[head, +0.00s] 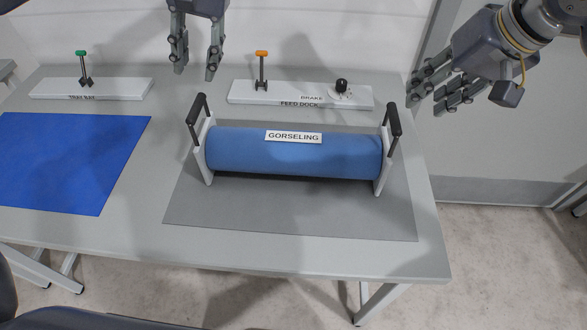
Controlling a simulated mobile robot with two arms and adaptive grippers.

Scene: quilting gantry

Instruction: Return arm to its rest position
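My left gripper (196,72) hangs fingers down at the top of the head view, above the back of the table. Its fingers are apart and nothing is between them. My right gripper (423,100) is at the upper right, beyond the table's right edge, with its fingers pointing left and down. Its fingers look apart, and no object shows between them. Both grippers are apart from the blue roll (290,156), which lies in its cradle with a "GORSELING" label (293,136) and a black handle at each end.
The table (310,262) holds a grey mat (300,215) under the roll and a blue sheet (60,165) at left. At the back stand a white base (120,88) with a green-topped lever (82,68) and a feed dock (300,93) with an orange-topped lever (262,70) and black knob (342,86).

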